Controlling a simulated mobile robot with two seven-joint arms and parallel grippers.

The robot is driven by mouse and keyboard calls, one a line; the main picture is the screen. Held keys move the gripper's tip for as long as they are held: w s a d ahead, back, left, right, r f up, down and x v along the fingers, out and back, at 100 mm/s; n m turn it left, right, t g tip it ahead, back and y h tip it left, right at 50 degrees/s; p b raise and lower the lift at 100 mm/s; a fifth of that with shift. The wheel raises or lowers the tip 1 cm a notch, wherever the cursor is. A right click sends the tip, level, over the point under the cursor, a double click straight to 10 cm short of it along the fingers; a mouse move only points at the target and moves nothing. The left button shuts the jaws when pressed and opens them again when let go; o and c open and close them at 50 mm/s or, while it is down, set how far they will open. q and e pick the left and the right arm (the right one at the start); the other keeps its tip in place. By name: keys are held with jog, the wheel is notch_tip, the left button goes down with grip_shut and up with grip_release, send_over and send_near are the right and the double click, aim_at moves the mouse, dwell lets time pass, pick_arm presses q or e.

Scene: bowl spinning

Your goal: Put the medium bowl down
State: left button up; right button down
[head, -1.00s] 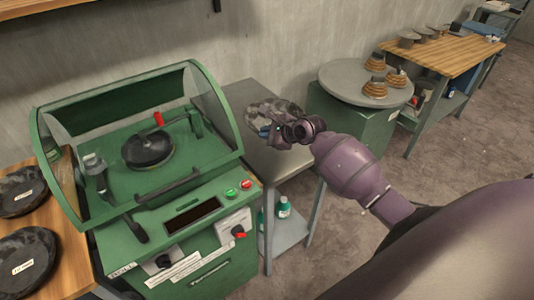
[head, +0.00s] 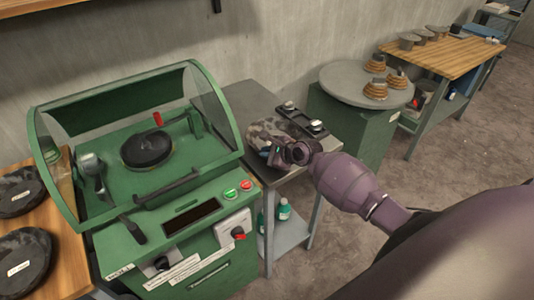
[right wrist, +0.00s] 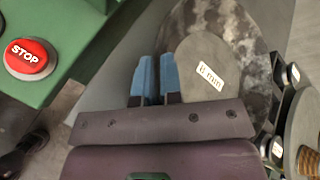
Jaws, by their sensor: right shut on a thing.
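The medium bowl appears to be the mottled dark-grey piece (head: 268,129) at the grey side table, beside the green machine. My right gripper (head: 279,155) is at the bowl's near side, low over the table. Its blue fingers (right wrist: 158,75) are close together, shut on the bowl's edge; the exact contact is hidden. I cannot tell whether the bowl touches the table. My left gripper is not in view.
The green spinning machine (head: 190,220) stands left, with a black disc (head: 147,149) inside. A dark rack (head: 301,122) lies on the side table (head: 245,97). A round grey table (head: 345,78) with several stacked pieces stands right. Dark discs (head: 22,262) lie at far left.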

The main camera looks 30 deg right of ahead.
jog(key=c, duration=1.3)
grip_release()
jog(key=shift+f, duration=0.1)
jog(key=shift+o, duration=0.2)
jog(key=p+v, duration=0.1)
jog(key=v, duration=1.1)
jog(key=s+a+f+n+h, duration=0.2)
jog(key=s+a+f+n, duration=0.3)
jog(key=s+n, duration=0.5)
jog(key=s+a+f+n+h, duration=0.2)
jog(key=s+a+f+n, duration=0.3)
jog(key=s+n, duration=0.5)
notch_tip(320, 180, down, 2)
jog(key=n, duration=0.5)
jog(key=shift+s+a+t, duration=0.25)
jog(key=shift+s+t, duration=0.05)
jog(key=shift+s, duration=0.1)
jog(key=shift+f, duration=0.15)
jog(key=shift+c, duration=0.4)
